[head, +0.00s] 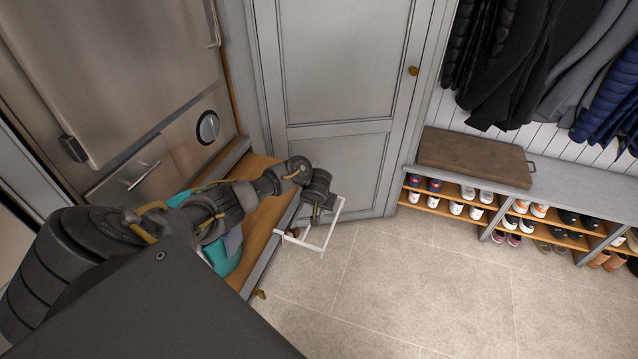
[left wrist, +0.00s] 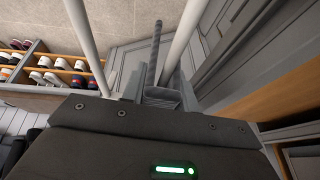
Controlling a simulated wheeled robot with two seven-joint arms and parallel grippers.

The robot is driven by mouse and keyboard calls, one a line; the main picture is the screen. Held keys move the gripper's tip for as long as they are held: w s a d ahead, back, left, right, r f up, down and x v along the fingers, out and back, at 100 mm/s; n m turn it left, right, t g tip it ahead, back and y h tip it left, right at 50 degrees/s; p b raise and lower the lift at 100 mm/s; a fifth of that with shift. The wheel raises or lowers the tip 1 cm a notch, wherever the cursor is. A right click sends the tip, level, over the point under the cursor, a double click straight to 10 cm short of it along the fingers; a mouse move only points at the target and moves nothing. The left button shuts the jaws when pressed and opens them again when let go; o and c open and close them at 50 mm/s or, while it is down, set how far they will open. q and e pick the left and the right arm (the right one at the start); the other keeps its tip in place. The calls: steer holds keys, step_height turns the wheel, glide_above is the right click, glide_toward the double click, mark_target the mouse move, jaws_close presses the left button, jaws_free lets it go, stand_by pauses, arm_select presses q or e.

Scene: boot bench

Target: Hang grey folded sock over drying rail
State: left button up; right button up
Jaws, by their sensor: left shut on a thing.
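The drying rail is a white frame (head: 338,212) sticking out from the side of the bench. My left gripper (head: 317,211) is at the rail, pointing down among its bars, and its fingers are small and partly hidden in the head view. In the left wrist view the gripper (left wrist: 160,95) is shut on the grey sock (left wrist: 162,94), which shows as a small grey patch and a narrow dark strip between the fingers. White rail bars (left wrist: 186,38) pass on both sides of it. Whether the sock touches a bar I cannot tell. My right gripper is not in view.
A teal container (head: 222,262) with a grey-blue cloth (head: 234,241) stands on the wooden bench top (head: 262,218), partly behind my arm. A grey cabinet door (head: 340,165) is behind the rail. A shoe rack (head: 470,205) is at the right. The tiled floor is clear.

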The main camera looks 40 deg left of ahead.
arm_select(q)
steer(key=shift+f, duration=0.5)
steer(key=o, duration=1)
steer(key=shift+r, duration=0.1)
steer(key=p+v, duration=0.4)
steer(key=v, duration=0.6)
steer(key=shift+s+d+r+p, duration=0.15)
steer(key=shift+d+r+p, duration=0.1)
steer(key=shift+p, duration=0.15)
